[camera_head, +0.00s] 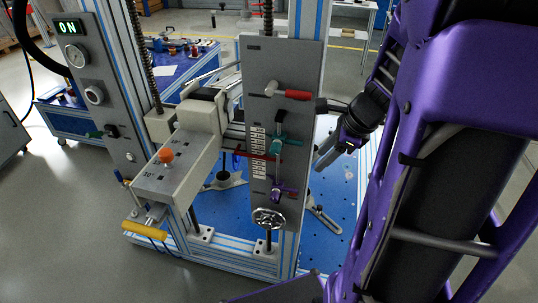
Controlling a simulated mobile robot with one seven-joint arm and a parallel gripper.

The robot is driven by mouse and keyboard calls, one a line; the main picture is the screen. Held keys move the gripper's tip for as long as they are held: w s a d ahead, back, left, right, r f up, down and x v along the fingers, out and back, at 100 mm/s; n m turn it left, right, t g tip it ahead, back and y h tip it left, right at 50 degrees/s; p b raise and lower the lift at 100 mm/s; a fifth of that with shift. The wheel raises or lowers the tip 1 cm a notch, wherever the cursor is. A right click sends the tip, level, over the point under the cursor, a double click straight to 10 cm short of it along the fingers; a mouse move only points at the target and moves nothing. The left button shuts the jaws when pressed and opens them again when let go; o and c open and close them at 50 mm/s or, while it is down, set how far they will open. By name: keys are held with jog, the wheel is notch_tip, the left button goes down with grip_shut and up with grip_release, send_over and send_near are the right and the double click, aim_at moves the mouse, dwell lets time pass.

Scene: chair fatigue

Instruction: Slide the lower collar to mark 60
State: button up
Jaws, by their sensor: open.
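A grey upright panel (262,80) on the test frame carries a white scale (258,152); its numbers are too small to read. A teal collar (279,143) sits beside the scale, with a thin red bar near it. A purple collar (283,190) sits lower on the same panel, near the scale's bottom end, and appears to be the lower collar. My gripper (322,157) is open, to the right of the panel, its grey fingers pointing down and left. It appears apart from both collars, and nothing shows between its fingers.
A red-handled lever (290,94) is above the collars and a handwheel (269,217) below. A grey box with an orange knob (166,155) and a yellow handle (144,230) juts out left. The blue perforated base plate (334,187) lies behind. My purple arm fills the right side.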

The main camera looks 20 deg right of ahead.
aim_at(292, 189)
jog(key=b+x, duration=0.5)
jog(key=x, duration=1.2)
grip_shut()
dwell(0.8)
